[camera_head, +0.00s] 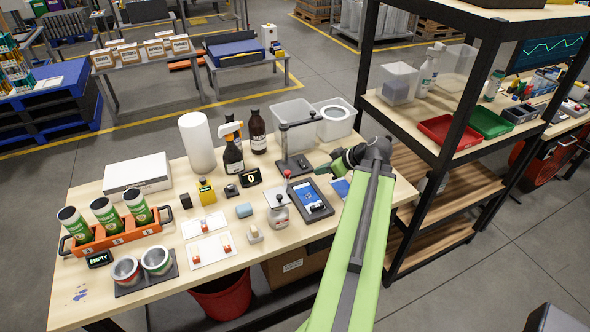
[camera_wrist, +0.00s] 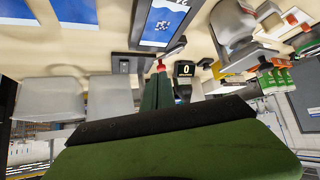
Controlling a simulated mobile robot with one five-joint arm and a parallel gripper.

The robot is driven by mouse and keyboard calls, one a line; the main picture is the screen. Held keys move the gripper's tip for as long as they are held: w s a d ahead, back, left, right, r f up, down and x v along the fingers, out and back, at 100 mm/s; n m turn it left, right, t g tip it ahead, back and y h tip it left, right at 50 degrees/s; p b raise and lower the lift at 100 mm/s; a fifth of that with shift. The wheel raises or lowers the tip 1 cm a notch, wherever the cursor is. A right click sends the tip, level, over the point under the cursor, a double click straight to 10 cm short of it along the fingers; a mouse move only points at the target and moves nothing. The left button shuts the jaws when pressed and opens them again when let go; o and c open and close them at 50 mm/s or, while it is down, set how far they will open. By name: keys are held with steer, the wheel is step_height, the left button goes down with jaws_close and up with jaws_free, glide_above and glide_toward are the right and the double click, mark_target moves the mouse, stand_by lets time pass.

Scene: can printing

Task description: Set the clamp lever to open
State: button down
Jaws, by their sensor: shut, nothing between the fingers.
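A dark post stand (camera_head: 284,143) with a level top arm stands at the back of the bench. A small red knob (camera_head: 287,173) shows at its foot, beside a pale plate. I take this knob to be the clamp lever's tip, but its open or closed setting is too small to read. My gripper (camera_head: 318,170) is shut and empty, low over the bench to the right of the knob. In the wrist view the shut fingers (camera_wrist: 159,80) point at the red knob (camera_wrist: 161,66), which appears just beyond their tips. Contact cannot be told.
Dark bottles (camera_head: 257,132) and clear bins (camera_head: 293,115) are behind. An orange can rack (camera_head: 117,236) is at left. A black-framed shelf (camera_head: 445,150) rises close on the right.

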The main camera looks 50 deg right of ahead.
steer(key=b, duration=0.7)
glide_toward(286, 180)
steer(key=shift+s+d+f, duration=0.35)
steer(key=shift+d+f, duration=0.45)
steer(key=w, duration=0.3)
steer(key=shift+w+a+f, duration=0.2)
steer(key=shift+w+f, duration=0.05)
steer(key=shift+w, duration=0.05)
steer(key=shift+w+a, duration=0.1)
steer(key=shift+w, duration=0.35)
